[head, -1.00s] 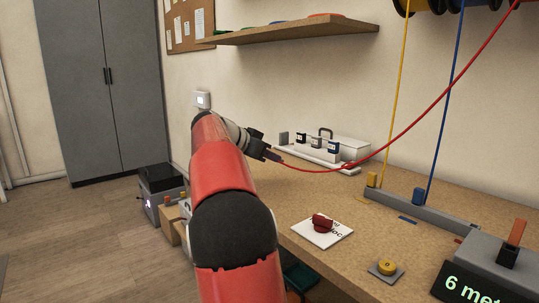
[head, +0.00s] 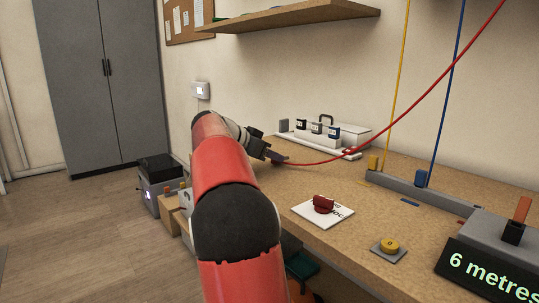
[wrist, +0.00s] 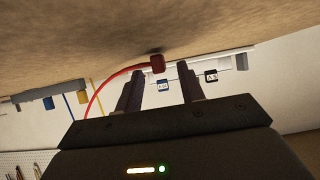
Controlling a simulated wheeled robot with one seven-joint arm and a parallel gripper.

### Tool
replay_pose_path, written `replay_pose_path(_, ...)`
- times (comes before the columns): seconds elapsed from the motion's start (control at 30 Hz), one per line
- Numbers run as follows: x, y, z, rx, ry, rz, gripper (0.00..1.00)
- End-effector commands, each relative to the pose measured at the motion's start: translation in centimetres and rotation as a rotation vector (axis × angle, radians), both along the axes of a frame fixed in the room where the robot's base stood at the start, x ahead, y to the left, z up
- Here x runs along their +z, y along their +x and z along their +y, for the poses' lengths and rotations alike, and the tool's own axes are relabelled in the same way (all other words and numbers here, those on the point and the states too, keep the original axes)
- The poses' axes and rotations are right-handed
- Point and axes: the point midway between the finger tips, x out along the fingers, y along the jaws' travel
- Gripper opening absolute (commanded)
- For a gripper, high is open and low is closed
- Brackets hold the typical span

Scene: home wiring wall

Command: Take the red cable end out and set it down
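The red cable end (wrist: 157,64) is a small red block, just beyond and between my fingertips in the wrist view, close to the bench top. A shadow lies beside it; I cannot tell if it touches the bench. My gripper (wrist: 160,82) has its fingers spread, with a gap on both sides of the red end. In the head view my gripper (head: 272,156) is low over the bench's far left part. The red cable (head: 400,133) runs from there up to the top right. The end itself is mostly hidden by my gripper in the head view.
A white rail with labelled blocks (head: 316,128) stands behind my gripper, before a white case (head: 350,132). A grey bar (head: 400,186) holds yellow and blue cable ends. A red knob (head: 323,204) on a white card, a yellow button (head: 389,245) and a "6 metres" display (head: 490,272) are nearer.

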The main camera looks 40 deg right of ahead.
Motion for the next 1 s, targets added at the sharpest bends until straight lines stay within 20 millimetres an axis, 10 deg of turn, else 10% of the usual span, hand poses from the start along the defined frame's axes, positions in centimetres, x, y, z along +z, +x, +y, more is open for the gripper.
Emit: replay_pose_path(1.0, 3.9, 0.8, 6.8, 0.0, 0.0, 0.001, 0.38)
